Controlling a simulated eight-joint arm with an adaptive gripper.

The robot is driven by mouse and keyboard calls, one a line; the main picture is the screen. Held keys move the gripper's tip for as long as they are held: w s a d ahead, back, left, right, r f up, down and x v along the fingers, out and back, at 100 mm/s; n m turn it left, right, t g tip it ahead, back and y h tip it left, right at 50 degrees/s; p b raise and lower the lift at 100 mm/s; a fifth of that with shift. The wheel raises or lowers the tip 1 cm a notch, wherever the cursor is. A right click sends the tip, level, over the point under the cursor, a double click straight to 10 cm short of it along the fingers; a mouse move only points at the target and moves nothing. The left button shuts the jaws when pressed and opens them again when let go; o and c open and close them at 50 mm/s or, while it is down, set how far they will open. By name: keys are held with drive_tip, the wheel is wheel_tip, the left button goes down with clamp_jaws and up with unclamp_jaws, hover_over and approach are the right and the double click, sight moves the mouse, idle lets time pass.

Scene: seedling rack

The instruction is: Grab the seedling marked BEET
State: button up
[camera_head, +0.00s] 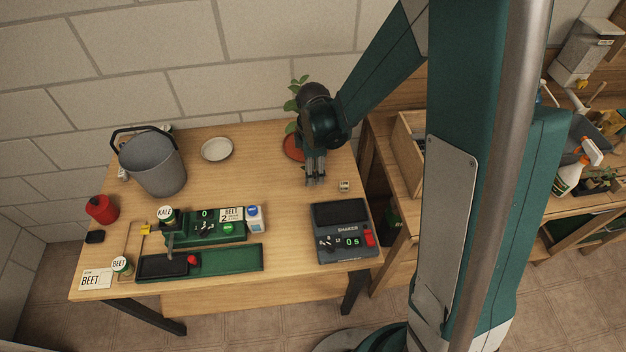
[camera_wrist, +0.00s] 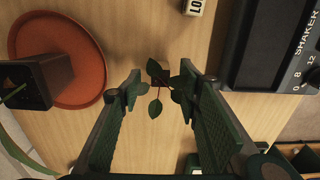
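My gripper (camera_head: 315,183) points down over the right part of the table. In the wrist view its two fingers (camera_wrist: 158,92) stand apart. A small seedling (camera_wrist: 157,90) with green leaves and a reddish stem shows between the fingertips. A small dark block (camera_wrist: 156,69) shows at its upper end. Some leaves overlap the fingertips, and I cannot tell whether they touch. No name is readable on this seedling. In the head view a BEET label is on a small round container (camera_head: 121,266) at the front left, beside a white BEET card (camera_head: 95,280).
A potted plant on a terracotta saucer (camera_head: 291,147) stands close behind my gripper. A lettered cube (camera_head: 344,186) and the shaker (camera_head: 341,232) are to the right and front. A KALE container (camera_head: 165,215), green device (camera_head: 204,229), green tray (camera_head: 230,261) and grey bucket (camera_head: 153,166) are left.

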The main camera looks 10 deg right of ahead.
drive_tip(key=shift+f, duration=1.45)
drive_tip(key=shift+c, duration=0.7)
drive_tip(key=c, duration=0.7)
